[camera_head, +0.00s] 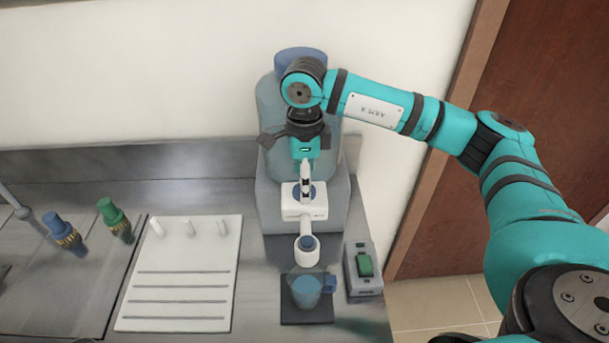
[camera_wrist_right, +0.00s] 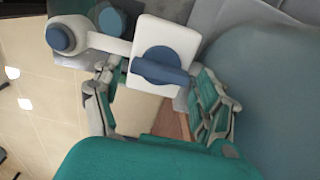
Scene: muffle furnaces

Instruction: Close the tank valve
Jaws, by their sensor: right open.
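The tank (camera_head: 275,115) is a grey-blue container with a blue cap, standing against the wall in the head view. Its valve (camera_head: 312,209) is a white body low on the tank's front, with a blue handle and a spout pointing down. In the right wrist view the valve body (camera_wrist_right: 180,38) and its blue handle (camera_wrist_right: 160,68) are close. My right gripper (camera_head: 305,178) reaches down over the valve and partly hides the handle. Its jaws (camera_wrist_right: 157,80) are open, one finger to each side of the handle in the wrist view; contact cannot be told. My left gripper is out of view.
A blue cup (camera_head: 306,292) stands under the spout on a dark pad (camera_head: 305,318). A grey box with a green switch (camera_head: 364,265) is to its right. A white pegged board (camera_head: 181,262) lies left. Green (camera_head: 113,215) and blue (camera_head: 60,230) taps are further left.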

